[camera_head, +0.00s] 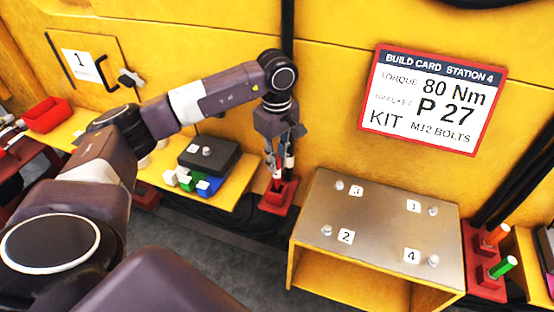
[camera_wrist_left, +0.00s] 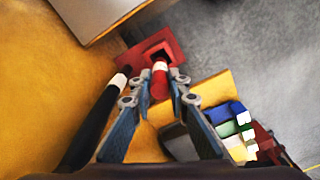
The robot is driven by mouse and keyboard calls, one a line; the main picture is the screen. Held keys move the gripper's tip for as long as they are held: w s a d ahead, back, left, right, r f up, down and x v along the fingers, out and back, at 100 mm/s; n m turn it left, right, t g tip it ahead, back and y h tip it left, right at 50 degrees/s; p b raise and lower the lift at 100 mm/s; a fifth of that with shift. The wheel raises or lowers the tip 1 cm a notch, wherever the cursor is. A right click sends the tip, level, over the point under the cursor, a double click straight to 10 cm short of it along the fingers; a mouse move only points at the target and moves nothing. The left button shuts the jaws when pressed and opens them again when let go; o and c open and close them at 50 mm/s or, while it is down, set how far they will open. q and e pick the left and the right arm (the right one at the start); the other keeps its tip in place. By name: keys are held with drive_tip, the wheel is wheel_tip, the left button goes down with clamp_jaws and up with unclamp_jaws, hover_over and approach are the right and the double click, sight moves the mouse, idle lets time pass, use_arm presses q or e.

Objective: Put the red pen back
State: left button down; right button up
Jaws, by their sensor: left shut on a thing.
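My left gripper (camera_head: 279,165) is shut on the red pen. The pen (camera_wrist_left: 160,82) shows between the two fingertips (camera_wrist_left: 159,84) in the left wrist view, red with a white band. In the head view my fingers hide most of the pen. It points down at the red holder (camera_head: 272,205), a block with a dark opening. The holder also shows in the left wrist view (camera_wrist_left: 176,40). The pen's lower end is at the opening; I cannot tell how far inside it is. My right gripper is not in view.
A black rod with a white band (camera_wrist_left: 104,108) stands close beside my fingers. A yellow shelf left holds a dark box (camera_head: 217,157) and colored blocks (camera_head: 186,180). A bolt-studded table (camera_head: 385,225) stands right.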

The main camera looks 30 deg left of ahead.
use_arm(q)
drive_tip(key=shift+f+b, duration=0.85)
drive_tip(key=shift+f, duration=0.25)
drive_tip(key=shift+f+b, duration=0.55)
drive_tip(key=shift+f, duration=0.25)
drive_tip(key=shift+f+b, duration=0.3)
drive_tip(key=shift+b, duration=0.1)
drive_tip(key=c, duration=1.8)
unclamp_jaws()
drive_tip(key=shift+o, duration=0.2)
